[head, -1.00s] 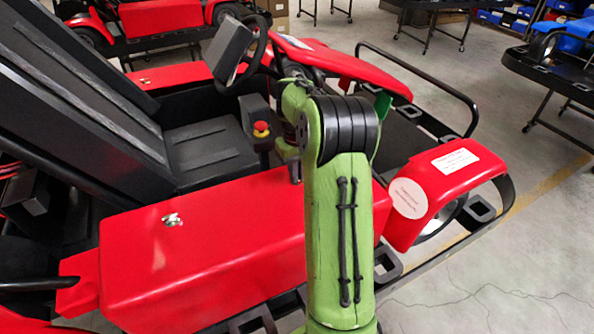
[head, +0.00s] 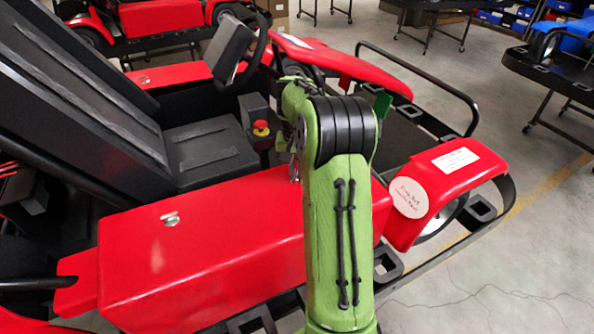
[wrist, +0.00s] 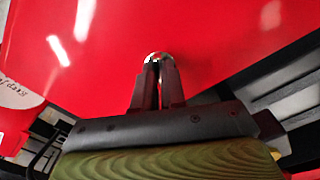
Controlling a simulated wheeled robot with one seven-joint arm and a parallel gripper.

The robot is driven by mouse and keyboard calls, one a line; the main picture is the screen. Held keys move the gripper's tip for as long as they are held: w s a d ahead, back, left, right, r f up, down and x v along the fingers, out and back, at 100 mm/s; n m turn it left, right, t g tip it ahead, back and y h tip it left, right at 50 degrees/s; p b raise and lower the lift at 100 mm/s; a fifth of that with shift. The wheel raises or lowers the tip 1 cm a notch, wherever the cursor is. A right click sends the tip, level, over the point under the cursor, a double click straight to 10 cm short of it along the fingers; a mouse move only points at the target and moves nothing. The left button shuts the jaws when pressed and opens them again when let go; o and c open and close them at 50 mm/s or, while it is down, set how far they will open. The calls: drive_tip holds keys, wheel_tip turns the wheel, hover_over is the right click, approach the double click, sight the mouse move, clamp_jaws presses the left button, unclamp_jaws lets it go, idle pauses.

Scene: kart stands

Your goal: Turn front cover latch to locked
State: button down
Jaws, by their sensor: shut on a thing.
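In the wrist view my gripper (wrist: 159,68) is shut on a small silver latch (wrist: 156,55) set in a smooth red cover (wrist: 190,25). The fingers are close together and hide most of the latch, so I cannot tell how far it is turned. In the head view my green arm stands in front of my gripper and the held latch, and neither shows clearly there. Another silver latch (head: 170,219) is on the red side cover (head: 210,250) of the kart at the lower left, apart from my gripper.
The black seat (head: 205,150) and a red knob (head: 261,128) on a dark post are left of my arm. A red fender (head: 455,185) with white labels and a black tube bumper (head: 430,75) are at right. Clear grey floor (head: 480,290) lies at lower right.

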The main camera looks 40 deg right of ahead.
drive_tip(key=m+b, duration=0.1)
drive_tip(key=m, duration=0.5)
drive_tip(key=m+b, duration=0.1)
drive_tip(key=m, duration=0.4)
drive_tip(key=shift+m+b, duration=0.4)
idle(0.3)
drive_tip(key=c, duration=1.2)
unclamp_jaws()
drive_tip(key=shift+r, duration=0.1)
wheel_tip(320, 180, up, 16)
drive_tip(key=p, duration=0.5)
drive_tip(key=shift+f, duration=0.2)
